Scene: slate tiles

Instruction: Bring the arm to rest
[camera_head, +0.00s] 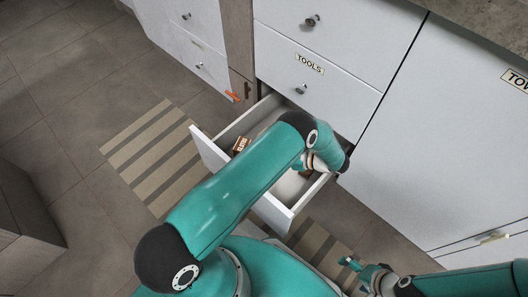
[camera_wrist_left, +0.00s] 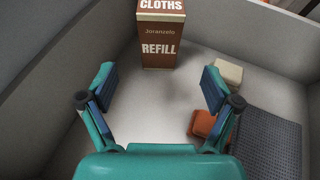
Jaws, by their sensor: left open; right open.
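My left arm reaches over an open white drawer (camera_head: 207,152) in the head view and hides much of its inside. My left gripper is mostly hidden by the arm there. In the left wrist view it shows open and empty (camera_wrist_left: 160,86), with its fingers spread inside or just above the drawer. A brown refill box (camera_wrist_left: 160,45) stands ahead of the fingers; it also shows in the head view (camera_head: 240,146). My right gripper (camera_head: 354,275) is open and empty at the lower right of the head view, apart from the drawer.
The drawer also holds a cream block (camera_wrist_left: 229,73), an orange block (camera_wrist_left: 202,123) and a dark grey textured item (camera_wrist_left: 268,145). A shut drawer labelled TOOLS (camera_head: 330,76) is above. A striped mat (camera_head: 150,155) lies on the tiles. Floor at left is clear.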

